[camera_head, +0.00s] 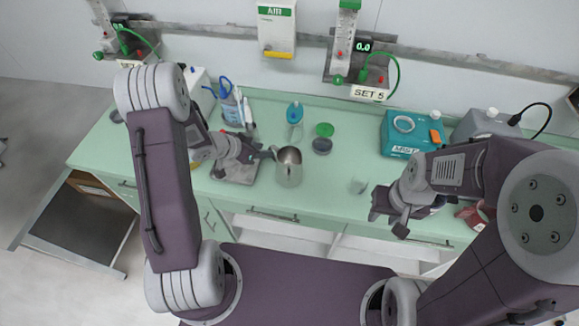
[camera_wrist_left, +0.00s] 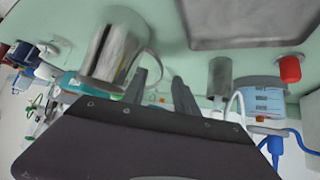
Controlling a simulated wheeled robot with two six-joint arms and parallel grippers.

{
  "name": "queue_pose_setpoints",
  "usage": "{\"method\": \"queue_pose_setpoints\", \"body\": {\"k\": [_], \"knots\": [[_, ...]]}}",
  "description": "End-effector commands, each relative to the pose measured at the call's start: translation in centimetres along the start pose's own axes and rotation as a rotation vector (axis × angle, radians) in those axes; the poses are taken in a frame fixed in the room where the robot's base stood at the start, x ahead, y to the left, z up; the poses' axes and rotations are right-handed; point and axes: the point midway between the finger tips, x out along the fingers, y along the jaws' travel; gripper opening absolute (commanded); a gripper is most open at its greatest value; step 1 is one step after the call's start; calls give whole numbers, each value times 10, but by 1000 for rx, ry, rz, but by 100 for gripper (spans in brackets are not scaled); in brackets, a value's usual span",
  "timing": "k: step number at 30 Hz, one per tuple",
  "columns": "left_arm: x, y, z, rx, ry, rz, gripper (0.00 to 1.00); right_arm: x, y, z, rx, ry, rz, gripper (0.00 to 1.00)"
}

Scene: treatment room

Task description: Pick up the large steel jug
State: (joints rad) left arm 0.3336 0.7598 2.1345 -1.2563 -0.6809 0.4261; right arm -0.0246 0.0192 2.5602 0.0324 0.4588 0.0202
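The large steel jug (camera_head: 289,170) stands upright on the green counter, near its front edge. My left gripper (camera_head: 268,154) is just left of the jug, beside its rim in the head view. In the left wrist view the jug (camera_wrist_left: 112,52) is at upper left, with its thin curved handle towards my fingers. The left gripper's fingers (camera_wrist_left: 160,80) are spread apart, with the handle close to one fingertip. I cannot tell whether the handle lies between them. My right gripper (camera_head: 397,215) is over the counter's front right; its fingers are too unclear to judge.
A grey steel tray (camera_head: 236,172) lies left of the jug, under my left gripper. Behind are a blue-capped bottle (camera_head: 295,112), a green-lidded jar (camera_head: 324,130) and a teal box (camera_head: 400,135).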

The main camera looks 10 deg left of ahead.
Motion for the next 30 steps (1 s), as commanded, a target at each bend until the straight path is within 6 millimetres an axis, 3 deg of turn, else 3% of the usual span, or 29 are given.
{"method": "queue_pose_setpoints", "body": {"k": [3,12,18,19,22,23,30], "knots": [[5,0,-1,0,0,0,35,-1,0,0,0,0,0,36],[51,0,-2,0,0,0,35,-4,0,0,0,0,0,36],[52,-1,-2,1,1,-2,35,-4,0,0,0,0,0,36],[52,-1,-2,1,0,-2,32,-4,0,0,0,0,0,36],[52,-1,-2,0,0,-2,5,-4,0,0,0,0,0,36],[52,-1,-2,0,0,-2,0,-4,0,0,0,0,0,36],[52,-1,-2,1,0,-2,0,-4,0,0,0,0,0,36]]}}
